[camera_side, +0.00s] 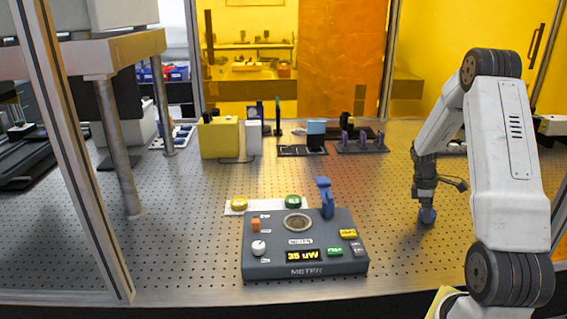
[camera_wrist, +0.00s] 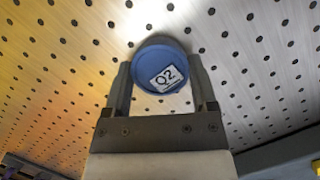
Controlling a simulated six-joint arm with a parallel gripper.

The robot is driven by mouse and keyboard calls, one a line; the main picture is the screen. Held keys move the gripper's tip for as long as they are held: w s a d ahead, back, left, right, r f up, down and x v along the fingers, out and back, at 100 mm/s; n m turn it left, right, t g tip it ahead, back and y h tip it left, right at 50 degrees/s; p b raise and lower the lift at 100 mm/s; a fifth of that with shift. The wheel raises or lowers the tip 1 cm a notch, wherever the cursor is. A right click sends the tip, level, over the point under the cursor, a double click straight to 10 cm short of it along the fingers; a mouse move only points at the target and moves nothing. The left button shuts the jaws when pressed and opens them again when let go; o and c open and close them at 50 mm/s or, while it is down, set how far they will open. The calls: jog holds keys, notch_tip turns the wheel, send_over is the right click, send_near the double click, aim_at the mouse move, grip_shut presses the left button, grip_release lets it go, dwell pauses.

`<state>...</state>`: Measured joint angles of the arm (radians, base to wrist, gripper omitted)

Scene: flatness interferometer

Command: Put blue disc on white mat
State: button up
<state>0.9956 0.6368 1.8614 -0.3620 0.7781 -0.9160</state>
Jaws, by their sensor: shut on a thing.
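The blue disc (camera_wrist: 160,67), with a white label reading "Q2", is between the two fingers of my gripper (camera_wrist: 160,85) in the wrist view. My gripper is shut on it. In the side view my gripper (camera_side: 426,208) points down at the right of the table, with the blue disc (camera_side: 427,216) at its tip, low near the perforated table top. I cannot tell if the disc touches the table. The white mat (camera_side: 265,208) lies left of my gripper, behind the meter box. A yellow disc (camera_side: 239,203) and a green disc (camera_side: 293,202) are on it.
The dark meter box (camera_side: 305,264) stands front centre, with a raised blue part (camera_side: 326,197) at its back right. A yellow block (camera_side: 218,138) and several optics stand farther back. The perforated table (camera_side: 395,235) is clear around my gripper. A frame post (camera_side: 72,150) stands at left.

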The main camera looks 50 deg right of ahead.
jog(key=shift+r, duration=1.3)
jog(key=s+a+r, duration=0.8)
jog(key=a+r, duration=0.1)
jog(key=a, duration=0.2)
jog(key=shift+s+r, duration=0.4)
jog(key=shift+w, duration=0.1)
